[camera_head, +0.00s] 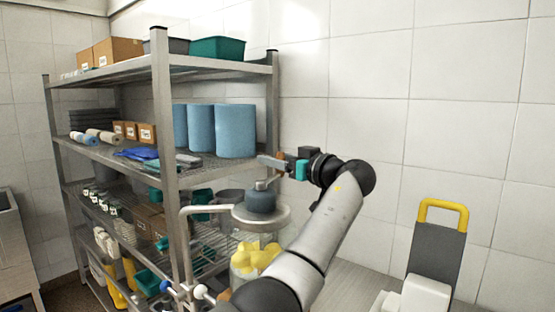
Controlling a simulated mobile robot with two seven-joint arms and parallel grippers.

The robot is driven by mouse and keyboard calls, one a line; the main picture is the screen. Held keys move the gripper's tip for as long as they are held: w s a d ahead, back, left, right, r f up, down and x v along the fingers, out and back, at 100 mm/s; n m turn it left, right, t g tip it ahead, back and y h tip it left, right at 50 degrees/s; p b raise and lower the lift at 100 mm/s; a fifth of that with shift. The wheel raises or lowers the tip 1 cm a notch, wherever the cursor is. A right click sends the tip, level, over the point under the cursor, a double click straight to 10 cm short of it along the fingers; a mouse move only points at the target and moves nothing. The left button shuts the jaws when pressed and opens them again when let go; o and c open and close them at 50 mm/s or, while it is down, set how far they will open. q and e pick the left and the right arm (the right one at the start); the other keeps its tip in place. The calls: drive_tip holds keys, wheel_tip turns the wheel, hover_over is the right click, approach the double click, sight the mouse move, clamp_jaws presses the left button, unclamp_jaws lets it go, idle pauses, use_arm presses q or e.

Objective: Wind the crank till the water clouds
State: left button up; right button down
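A round metal lid (278,216) with a dark grey hub (261,200) on top stands in front of the metal shelf. A pale bar (205,210) reaches left from it and bends down; I cannot tell for certain that it is the crank. Below the lid, yellow pieces (254,258) show in what looks like a clear vessel, partly hidden by my arm. No water can be made out. My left gripper (270,162) points left above and behind the hub, apart from it, near the shelf edge. Its finger gap is not clear. My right gripper is not in view.
The metal shelf (162,120) fills the left side, with blue rolls (235,130), cardboard boxes (118,50) and a green bin (217,48). Its corner post stands close to the pale bar. A blue knob (165,286) and a white knob (200,291) sit low in front. White tiled wall lies behind.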

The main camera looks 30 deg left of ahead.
use_arm(q)
drive_tip(key=shift+d, duration=0.1)
drive_tip(key=b+v, duration=0.2)
drive_tip(key=v, duration=1.3)
